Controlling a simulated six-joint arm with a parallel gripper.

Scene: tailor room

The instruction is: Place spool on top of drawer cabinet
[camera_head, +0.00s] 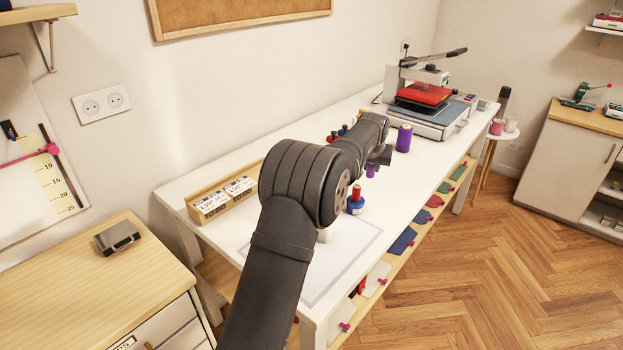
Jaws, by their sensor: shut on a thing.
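My gripper (381,156) is above the white table, at the far end of my dark arm. It is shut on a small purple thing (370,171), apparently a spool, of which only a part shows below it. My arm hides much of the grip. A taller purple spool (404,138) stands upright on the table just right of the gripper. A red and blue spool or bottle (356,201) stands nearer, beside my arm. The drawer cabinet (60,270) with a wooden top and white drawer fronts is at the lower left, away from the gripper.
A dark stapler-like box (118,237) sits on the cabinet top, with free wood around it. A wooden tray of boxes (222,199) and several small spools (338,133) stand on the white table (330,255). A red heat press (424,95) stands at its far end.

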